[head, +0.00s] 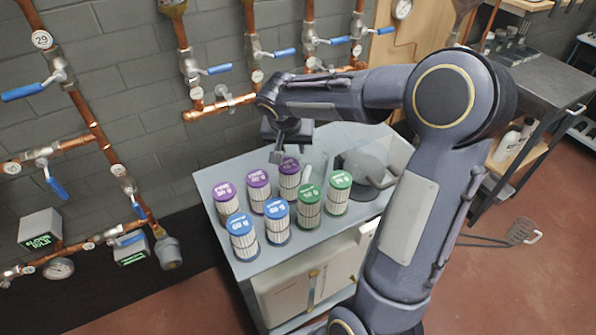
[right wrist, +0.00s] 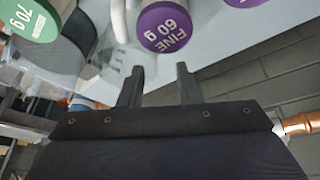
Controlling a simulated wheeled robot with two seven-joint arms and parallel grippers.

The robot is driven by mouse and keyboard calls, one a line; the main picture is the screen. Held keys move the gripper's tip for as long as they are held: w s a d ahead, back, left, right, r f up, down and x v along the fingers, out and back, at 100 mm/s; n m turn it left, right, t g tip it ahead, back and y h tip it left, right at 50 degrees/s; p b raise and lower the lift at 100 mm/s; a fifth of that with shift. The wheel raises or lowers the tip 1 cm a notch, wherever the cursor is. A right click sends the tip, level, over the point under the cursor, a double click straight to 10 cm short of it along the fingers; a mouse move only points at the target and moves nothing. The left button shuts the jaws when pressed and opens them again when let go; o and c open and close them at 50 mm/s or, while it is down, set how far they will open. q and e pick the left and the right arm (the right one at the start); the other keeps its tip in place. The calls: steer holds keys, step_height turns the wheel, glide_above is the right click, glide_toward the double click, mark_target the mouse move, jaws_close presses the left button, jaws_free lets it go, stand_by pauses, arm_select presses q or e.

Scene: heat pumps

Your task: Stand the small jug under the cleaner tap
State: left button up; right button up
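My right gripper (head: 277,155) hangs over the cart's back edge, close behind a purple-lidded canister (head: 289,172). In the right wrist view its fingers (right wrist: 158,85) are apart with nothing between them. I cannot tell which tap is the cleaner tap. My left gripper is out of view.
Several canisters with purple, blue (head: 276,209) and green lids (head: 340,180) crowd the cart top (head: 322,240). Copper pipes with blue-levered valves (head: 213,70) line the wall. A dark metal table (head: 540,78) stands at the right.

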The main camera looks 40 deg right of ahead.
mark_target(298, 157)
steer(key=x, duration=0.4)
steer(key=p+x, duration=0.1)
steer(key=x, duration=0.1)
steer(key=shift+s+d+f, duration=0.1)
steer(key=shift+d+f, duration=0.25)
steer(key=shift+d, duration=0.05)
jaws_close()
